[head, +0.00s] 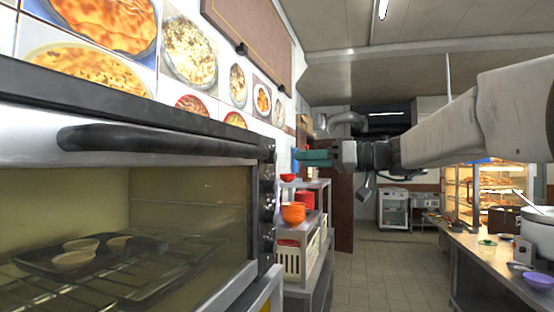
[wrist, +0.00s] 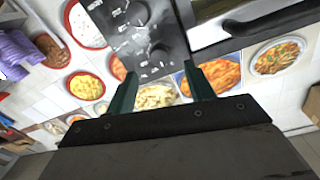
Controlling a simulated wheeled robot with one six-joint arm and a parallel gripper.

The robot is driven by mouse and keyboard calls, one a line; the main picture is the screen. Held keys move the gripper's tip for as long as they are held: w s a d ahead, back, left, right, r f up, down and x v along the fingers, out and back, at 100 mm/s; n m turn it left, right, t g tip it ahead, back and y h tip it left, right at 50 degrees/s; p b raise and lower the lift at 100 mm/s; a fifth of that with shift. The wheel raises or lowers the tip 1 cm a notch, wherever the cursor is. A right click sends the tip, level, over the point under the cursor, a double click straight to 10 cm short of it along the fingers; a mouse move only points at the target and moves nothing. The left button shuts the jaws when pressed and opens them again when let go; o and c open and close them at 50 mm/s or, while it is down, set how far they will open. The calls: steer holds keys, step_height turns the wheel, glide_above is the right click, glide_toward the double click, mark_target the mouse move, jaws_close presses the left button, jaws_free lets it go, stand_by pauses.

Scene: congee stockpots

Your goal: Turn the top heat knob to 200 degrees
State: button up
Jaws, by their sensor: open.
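The oven (head: 150,110) stands at the left with a dark control panel on its right front edge. In the head view the panel is seen nearly edge-on, with several knobs in a column; the top knob (head: 270,156) is near the handle's height. My gripper (head: 298,156) has green fingers pointing left at the panel's upper part. In the wrist view the panel (wrist: 128,38) appears inverted, and the top knob (wrist: 158,56) lies between the open fingers (wrist: 159,72), ahead of their tips. No contact is visible. The dial markings are too small to read.
The oven's black door handle (head: 160,138) juts out left of the panel. Behind my gripper, a shelf (head: 305,230) holds orange bowls (head: 294,213). A counter with a pot (head: 538,232) stands at the right. The tiled aisle between is clear.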

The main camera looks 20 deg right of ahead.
mark_target(275, 157)
steer(key=x, duration=0.7)
steer(key=shift+w+a+r, duration=0.1)
steer(key=shift+w+r, duration=0.25)
steer(key=shift+w, duration=0.05)
steer(key=c, duration=1)
